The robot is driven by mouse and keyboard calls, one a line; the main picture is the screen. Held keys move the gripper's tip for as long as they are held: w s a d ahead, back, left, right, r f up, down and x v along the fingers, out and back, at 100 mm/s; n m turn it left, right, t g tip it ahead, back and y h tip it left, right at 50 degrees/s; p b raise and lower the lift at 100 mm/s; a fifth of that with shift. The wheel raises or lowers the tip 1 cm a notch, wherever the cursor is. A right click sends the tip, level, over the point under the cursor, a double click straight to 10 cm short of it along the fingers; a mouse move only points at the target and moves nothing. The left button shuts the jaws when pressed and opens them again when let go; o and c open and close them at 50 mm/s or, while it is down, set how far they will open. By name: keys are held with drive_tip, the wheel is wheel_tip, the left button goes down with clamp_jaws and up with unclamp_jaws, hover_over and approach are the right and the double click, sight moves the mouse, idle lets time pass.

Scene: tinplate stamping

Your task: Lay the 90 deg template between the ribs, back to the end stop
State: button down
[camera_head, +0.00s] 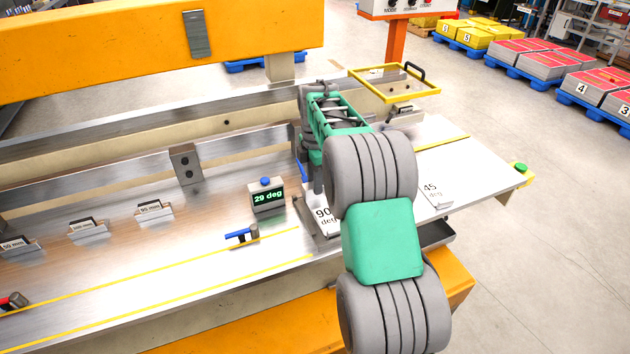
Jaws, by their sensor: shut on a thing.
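The 90 deg template (325,216) is a white plate with black lettering, at the right end of the steel bed. My arm covers its right part, so its full outline is hidden. My gripper (315,184) points down at the template's far end and is shut on it; the fingertips are mostly hidden. A grey metal edge (318,238) runs along the template's near left side. I cannot tell whether it is a rib, or whether the plate lies flat or touches the end stop.
A 45 template (432,190) lies on the right side table (470,165). A readout (268,196) showing 29 deg stands left of the template. A blue-handled clamp (242,236) sits nearer. A yellow-rimmed tray (400,92) is behind my arm.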

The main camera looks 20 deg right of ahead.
drive_tip(key=shift+s, duration=0.2)
drive_tip(key=c, duration=1)
unclamp_jaws()
wheel_tip(320, 180, up, 8)
drive_tip(key=shift+f+b, duration=0.1)
drive_tip(key=shift+b, duration=0.3)
